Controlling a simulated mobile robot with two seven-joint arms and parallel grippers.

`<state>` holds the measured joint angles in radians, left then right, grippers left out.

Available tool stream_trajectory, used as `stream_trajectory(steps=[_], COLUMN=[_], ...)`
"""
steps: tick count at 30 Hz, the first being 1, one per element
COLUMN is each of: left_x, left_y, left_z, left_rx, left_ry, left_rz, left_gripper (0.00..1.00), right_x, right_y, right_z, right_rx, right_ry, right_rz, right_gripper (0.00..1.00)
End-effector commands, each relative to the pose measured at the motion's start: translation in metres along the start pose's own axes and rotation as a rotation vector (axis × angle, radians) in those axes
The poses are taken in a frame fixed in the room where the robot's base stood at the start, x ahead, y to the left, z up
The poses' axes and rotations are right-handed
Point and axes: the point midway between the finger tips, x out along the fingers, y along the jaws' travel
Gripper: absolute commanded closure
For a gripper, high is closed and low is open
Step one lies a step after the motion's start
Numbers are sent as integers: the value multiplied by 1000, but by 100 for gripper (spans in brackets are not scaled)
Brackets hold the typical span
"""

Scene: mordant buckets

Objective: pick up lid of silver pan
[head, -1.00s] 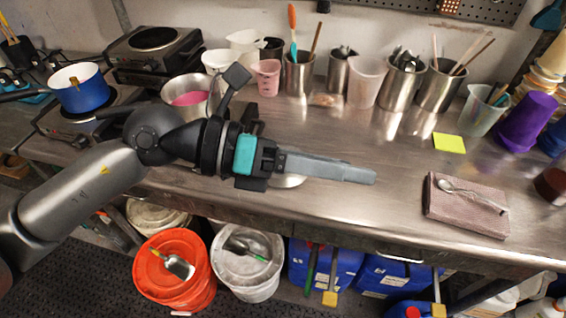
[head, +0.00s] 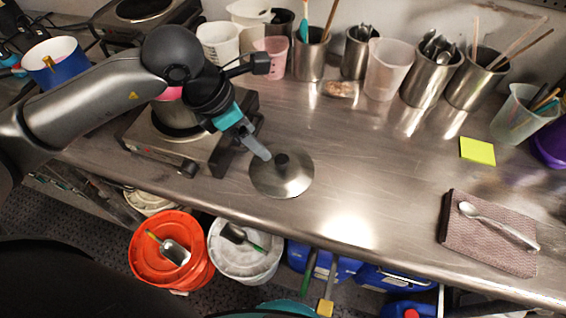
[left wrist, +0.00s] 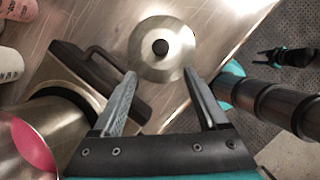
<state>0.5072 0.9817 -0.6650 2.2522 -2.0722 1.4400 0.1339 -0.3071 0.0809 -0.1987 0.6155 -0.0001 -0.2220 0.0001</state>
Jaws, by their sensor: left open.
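A round silver lid (head: 283,176) with a black knob (head: 282,160) lies flat on the steel counter. The lid also shows in the left wrist view (left wrist: 150,62), with its knob (left wrist: 160,47) near the middle. My left gripper (head: 264,155) is just left of the knob in the head view. In the left wrist view its two fingers (left wrist: 161,78) are apart, with nothing between them, and point toward the lid. A silver pan (head: 178,115) with pink contents stands on a hot plate, partly hidden by my left arm.
A hot plate (head: 205,150) stands left of the lid. Cups and metal canisters (head: 312,55) line the back. A folded cloth (head: 485,235) with a spoon (head: 500,225) lies at right. The counter right of the lid is clear. An orange bucket (head: 150,270) is below.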

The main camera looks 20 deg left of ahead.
Motion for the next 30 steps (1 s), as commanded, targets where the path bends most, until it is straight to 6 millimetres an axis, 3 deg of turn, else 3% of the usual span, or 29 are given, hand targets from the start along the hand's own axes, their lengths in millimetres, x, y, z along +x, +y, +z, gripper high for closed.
stream_trajectory(steps=[1, 6, 14, 24, 30], left_x=[13, 42, 59, 102, 106], left_y=[-1, -1, -2, -3, -3], left_z=[0, 0, 2, 10, 11], left_rx=[-2, -1, 1, 0, 1], left_ry=[2, 0, -1, 0, -1], left_rz=[-5, -2, -3, -2, -1], left_gripper=[24, 24, 24, 24, 24], right_x=[1, 3, 3, 4, 4], right_y=[-1, -1, 1, 0, 0], right_z=[4, 4, -11, -11, -11], right_rx=[0, -1, -1, -2, -2], right_ry=[-7, -5, 18, 20, 19], right_rz=[-1, -1, 1, 0, 0], right_gripper=[50, 50, 50, 50, 50])
